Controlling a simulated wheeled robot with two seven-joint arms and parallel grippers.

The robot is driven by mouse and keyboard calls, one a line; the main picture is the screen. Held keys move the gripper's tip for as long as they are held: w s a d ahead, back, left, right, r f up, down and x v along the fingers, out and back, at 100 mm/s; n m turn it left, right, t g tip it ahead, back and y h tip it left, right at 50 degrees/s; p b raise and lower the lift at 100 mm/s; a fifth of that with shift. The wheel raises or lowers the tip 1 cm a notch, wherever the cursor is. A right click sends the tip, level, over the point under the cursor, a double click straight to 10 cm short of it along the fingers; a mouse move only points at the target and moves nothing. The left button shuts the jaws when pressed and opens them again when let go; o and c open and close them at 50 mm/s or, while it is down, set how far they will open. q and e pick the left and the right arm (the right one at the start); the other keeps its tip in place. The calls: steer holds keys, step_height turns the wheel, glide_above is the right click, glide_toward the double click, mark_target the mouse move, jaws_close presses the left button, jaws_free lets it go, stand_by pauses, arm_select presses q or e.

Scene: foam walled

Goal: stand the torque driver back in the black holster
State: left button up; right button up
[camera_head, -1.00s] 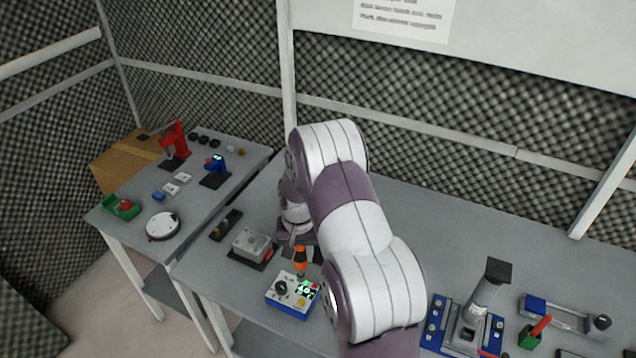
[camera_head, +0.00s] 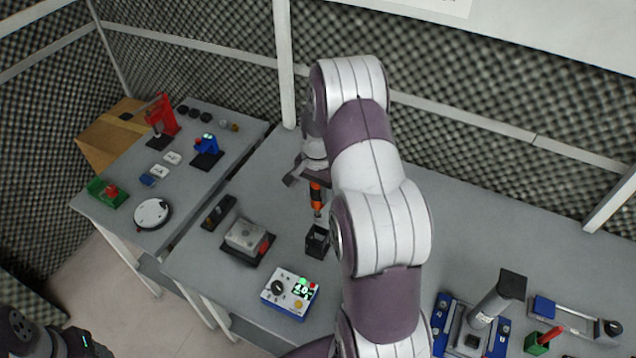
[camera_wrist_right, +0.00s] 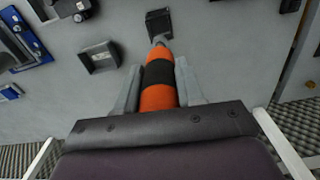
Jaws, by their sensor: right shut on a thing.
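The torque driver (camera_head: 316,196) is orange with a black band and a grey tip. My right gripper (camera_head: 307,177) is shut on it and holds it nearly upright, tip down. The black holster (camera_head: 317,243) stands on the bench just in front of and below the tip in the head view; the tip appears outside it. In the right wrist view the driver (camera_wrist_right: 158,75) lies between the fingers of the gripper (camera_wrist_right: 158,90). Its tip points towards a dark square holder (camera_wrist_right: 159,22). My left gripper is not clearly seen; only a dark arm part shows at the lower left.
A blue and white control box (camera_head: 289,291) sits in front of the holster. A grey box on a black base (camera_head: 246,237) is to its left. A blue press fixture (camera_head: 475,325) stands to the right. The bench behind the holster is clear.

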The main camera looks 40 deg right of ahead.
mark_target(317, 205)
steer(key=shift+s+a+r, duration=0.15)
steer(key=shift+s+r, duration=0.05)
steer(key=shift+r, duration=0.05)
steer(key=shift+w+f+b, duration=0.1)
steer(key=shift+f+b, duration=0.2)
steer(key=shift+f, duration=0.3)
step_height(317, 205, down, 5)
steer(key=b, duration=0.3)
steer(key=shift+r, duration=0.2)
steer(key=shift+w+f, duration=0.1)
steer(key=shift+f, duration=0.1)
steer(key=shift+r, duration=0.1)
stand_by(0.5)
steer(key=shift+f+b, duration=2.95)
steer(key=shift+f, duration=1.75)
steer(key=o, duration=1.2)
